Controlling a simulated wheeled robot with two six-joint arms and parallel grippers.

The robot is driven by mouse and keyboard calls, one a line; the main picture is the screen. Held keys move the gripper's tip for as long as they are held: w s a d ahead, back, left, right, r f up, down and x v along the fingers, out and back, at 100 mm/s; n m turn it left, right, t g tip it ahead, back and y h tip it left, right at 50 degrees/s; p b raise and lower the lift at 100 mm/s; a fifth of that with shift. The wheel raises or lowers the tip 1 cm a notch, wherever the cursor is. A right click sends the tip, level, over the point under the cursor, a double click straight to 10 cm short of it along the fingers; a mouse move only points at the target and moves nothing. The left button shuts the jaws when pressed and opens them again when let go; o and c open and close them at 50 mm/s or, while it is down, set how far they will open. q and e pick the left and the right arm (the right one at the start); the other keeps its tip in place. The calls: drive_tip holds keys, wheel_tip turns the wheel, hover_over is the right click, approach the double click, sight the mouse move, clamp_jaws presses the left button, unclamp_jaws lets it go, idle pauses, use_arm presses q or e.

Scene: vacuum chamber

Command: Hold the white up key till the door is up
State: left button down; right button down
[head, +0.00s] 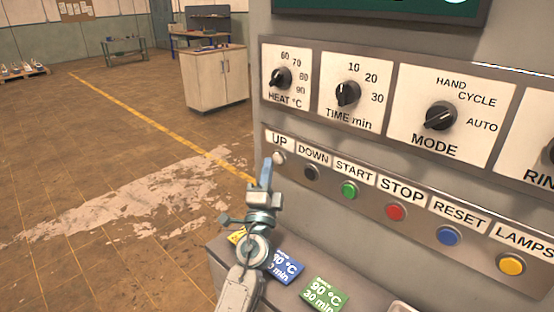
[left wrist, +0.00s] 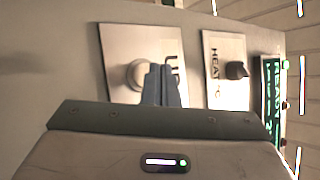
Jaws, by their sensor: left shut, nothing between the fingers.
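The white up key (head: 279,158) is a round button under the UP label on the sloped panel. My left gripper (head: 266,172) is shut and empty, with its fingertips just below and left of the key in the head view. In the left wrist view the blue-grey fingertips (left wrist: 161,84) overlap the right side of the white key (left wrist: 137,75). I cannot tell whether they touch it or whether it is pressed. The door is not in view. My right gripper is not in view.
The black down key (head: 311,172) sits close to the right, then the green start key (head: 349,190) and red stop key (head: 396,212). Coloured cards (head: 324,294) lie on the ledge below. The floor to the left is open, with a cabinet (head: 214,78) farther back.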

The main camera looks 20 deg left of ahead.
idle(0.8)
use_arm(q)
drive_tip(key=shift+w+d, duration=0.15)
drive_tip(key=shift+w, duration=0.25)
